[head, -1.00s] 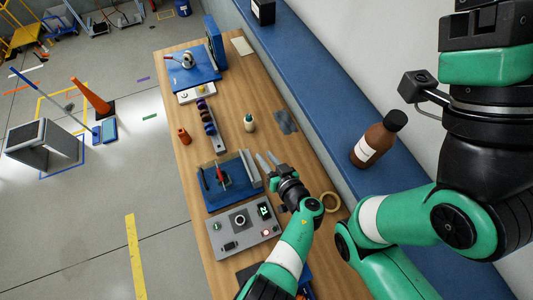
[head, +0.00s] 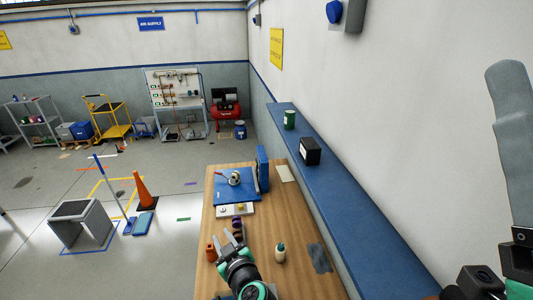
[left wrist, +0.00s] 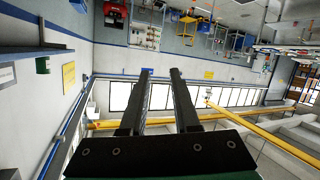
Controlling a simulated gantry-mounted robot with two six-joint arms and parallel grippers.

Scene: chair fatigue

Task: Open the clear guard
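No clear guard can be made out in either current view. The blue fixture near the control box, seen earlier, is now below the head view's lower edge or hidden by my arm. My left gripper (head: 232,236) is over the near part of the wooden bench (head: 285,225), pointing away from me. In the left wrist view its two dark fingers (left wrist: 160,78) stand apart with nothing between them. They point towards the far wall and windows. A grey finger-like part (head: 512,150) at the right edge seems to belong to my right gripper; its opening is not shown.
A blue plate (head: 222,195) with a small device (head: 234,178) is at the bench's far end. An orange bottle (head: 211,253), a white bottle (head: 280,253) and dark rollers (head: 237,224) are near my left gripper. A blue ledge (head: 345,210) runs along the right wall.

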